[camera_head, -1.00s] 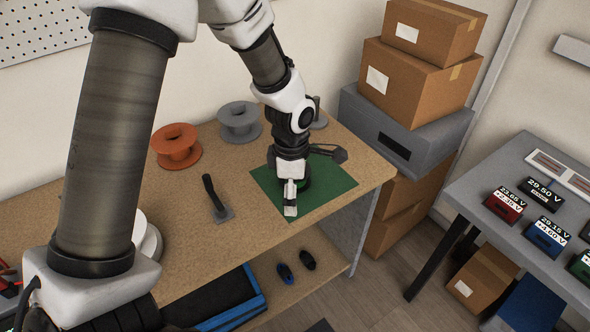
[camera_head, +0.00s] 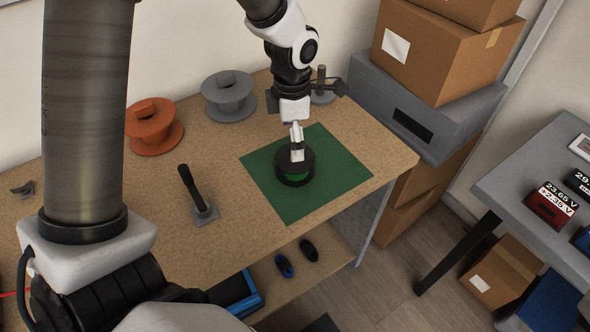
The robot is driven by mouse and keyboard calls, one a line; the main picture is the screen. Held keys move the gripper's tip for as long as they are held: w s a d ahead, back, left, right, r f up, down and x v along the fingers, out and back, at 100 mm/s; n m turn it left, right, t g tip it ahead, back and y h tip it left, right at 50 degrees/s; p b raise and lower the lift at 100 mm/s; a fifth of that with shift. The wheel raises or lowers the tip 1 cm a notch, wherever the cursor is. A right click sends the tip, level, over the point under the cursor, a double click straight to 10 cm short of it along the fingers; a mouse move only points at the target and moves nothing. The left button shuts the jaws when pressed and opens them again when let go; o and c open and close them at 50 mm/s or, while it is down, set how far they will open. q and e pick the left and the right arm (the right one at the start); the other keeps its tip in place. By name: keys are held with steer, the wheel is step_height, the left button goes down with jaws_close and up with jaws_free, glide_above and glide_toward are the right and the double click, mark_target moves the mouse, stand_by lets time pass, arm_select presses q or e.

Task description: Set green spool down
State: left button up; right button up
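The green spool (camera_head: 294,176) has dark flanges with a little green between them. It appears to lie flat on the green mat (camera_head: 336,185) on the wooden bench. My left gripper (camera_head: 297,153) comes down from above, and its pale fingertip overlaps the top middle of the spool. Only one finger shows clearly, so I cannot tell whether it grips the hub or is loose there. My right gripper is not in view.
An orange spool (camera_head: 153,128) and a grey spool (camera_head: 229,96) stand at the back of the bench (camera_head: 240,145). A black-handled tool (camera_head: 195,194) stands left of the mat. A grey case (camera_head: 425,105) and cardboard boxes (camera_head: 440,55) are stacked beyond the right end.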

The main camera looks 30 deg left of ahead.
mark_target(295, 163)
arm_select(q)
steer(key=shift+w+f, duration=0.15)
steer(key=shift+f, duration=0.5)
steer(key=f, duration=0.7)
steer(key=shift+d, duration=0.3)
steer(key=shift+r, duration=0.2)
steer(key=c, duration=1.5)
